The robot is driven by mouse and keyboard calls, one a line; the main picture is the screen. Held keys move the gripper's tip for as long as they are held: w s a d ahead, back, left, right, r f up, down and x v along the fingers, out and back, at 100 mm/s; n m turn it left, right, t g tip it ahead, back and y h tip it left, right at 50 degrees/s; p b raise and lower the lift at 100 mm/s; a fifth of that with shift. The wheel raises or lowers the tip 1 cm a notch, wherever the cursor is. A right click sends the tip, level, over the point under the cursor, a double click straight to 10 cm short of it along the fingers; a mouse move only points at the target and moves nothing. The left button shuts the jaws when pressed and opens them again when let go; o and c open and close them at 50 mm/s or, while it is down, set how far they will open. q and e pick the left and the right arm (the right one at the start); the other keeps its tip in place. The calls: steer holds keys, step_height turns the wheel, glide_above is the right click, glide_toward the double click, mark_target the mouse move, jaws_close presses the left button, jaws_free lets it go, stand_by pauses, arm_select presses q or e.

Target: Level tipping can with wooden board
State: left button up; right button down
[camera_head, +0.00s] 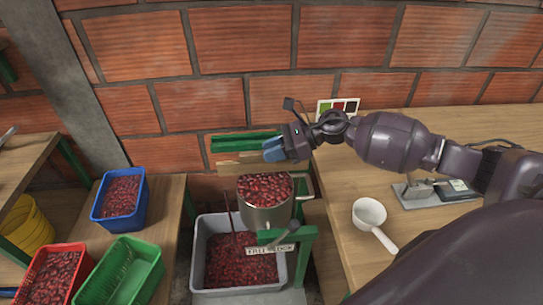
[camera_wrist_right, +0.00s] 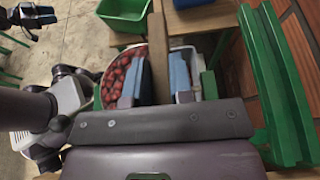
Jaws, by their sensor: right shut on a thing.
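The tipping can (camera_head: 266,217) is a metal can full of red coffee cherries on a green stand labelled "FREE / LOCK", above a grey tub (camera_head: 208,262). My right gripper (camera_head: 275,152) is behind the can's rim in the head view. It is shut on the wooden board (camera_wrist_right: 158,45), which stands out between its blue fingers in the right wrist view. The board (camera_head: 233,160) also shows in the head view, to the left of the fingers and above the cherries. What seems to be my left gripper (camera_wrist_right: 32,15) is small at the wrist view's top left; its jaw state is unclear.
Green rails (camera_head: 243,142) run along the brick wall behind the can. Blue (camera_head: 112,220), red (camera_head: 30,297) and green (camera_head: 120,275) crates stand at the left. On the right table (camera_head: 340,180) are a white scoop (camera_head: 370,213) and a scale-like device (camera_head: 425,195).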

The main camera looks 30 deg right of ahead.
steer(key=w+d+r, duration=0.2)
steer(key=w+r, duration=0.2)
steer(key=r, duration=0.1)
steer(key=shift+r, duration=0.3)
stand_by(1.1)
steer(key=shift+w, duration=0.1)
steer(key=shift+f, duration=0.1)
stand_by(0.9)
